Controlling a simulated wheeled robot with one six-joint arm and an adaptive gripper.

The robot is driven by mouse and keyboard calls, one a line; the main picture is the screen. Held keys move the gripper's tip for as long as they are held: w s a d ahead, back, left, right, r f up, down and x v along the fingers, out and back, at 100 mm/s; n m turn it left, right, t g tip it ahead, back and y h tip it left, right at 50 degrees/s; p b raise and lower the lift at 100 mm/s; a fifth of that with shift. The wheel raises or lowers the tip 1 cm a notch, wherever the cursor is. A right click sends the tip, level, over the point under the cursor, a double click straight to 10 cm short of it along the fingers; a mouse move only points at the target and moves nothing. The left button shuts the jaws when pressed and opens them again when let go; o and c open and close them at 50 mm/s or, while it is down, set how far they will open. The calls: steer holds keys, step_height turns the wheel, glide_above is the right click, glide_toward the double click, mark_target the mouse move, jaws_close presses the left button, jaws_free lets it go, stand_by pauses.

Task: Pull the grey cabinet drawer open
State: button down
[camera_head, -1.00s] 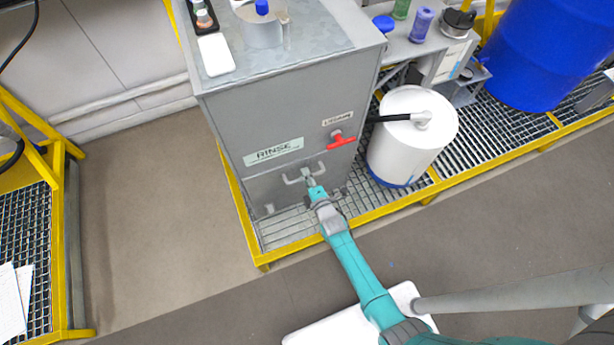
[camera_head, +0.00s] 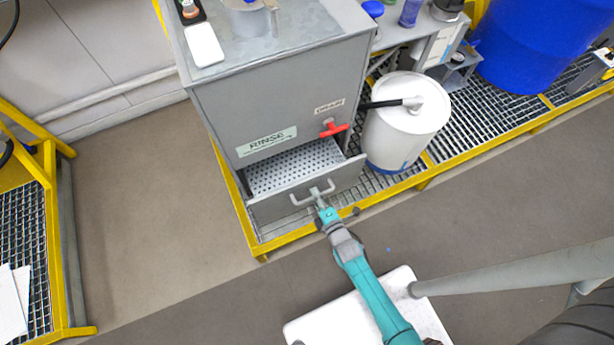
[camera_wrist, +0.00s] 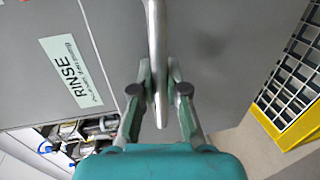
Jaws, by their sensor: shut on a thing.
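The grey cabinet (camera_head: 280,95) stands on a grated platform, with a RINSE label on its front. Its low drawer (camera_head: 346,177) is partly out, and its perforated floor (camera_head: 293,166) shows empty. The drawer's pale bar handle (camera_head: 300,201) is on the drawer front. The fingertips' exact contact is partly hidden.
A white drum (camera_head: 404,122) with a black hose stands right of the cabinet. A red valve handle (camera_head: 334,130) juts out above the drawer. A yellow frame edge (camera_head: 300,236) runs in front. Open floor (camera_head: 150,200) lies to the left.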

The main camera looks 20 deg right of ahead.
steer(key=f+v, duration=0.3)
steer(key=v, duration=1.1)
steer(key=shift+s, duration=0.5)
steer(key=c, duration=1.2)
jaws_free()
steer(key=shift+r, duration=0.15)
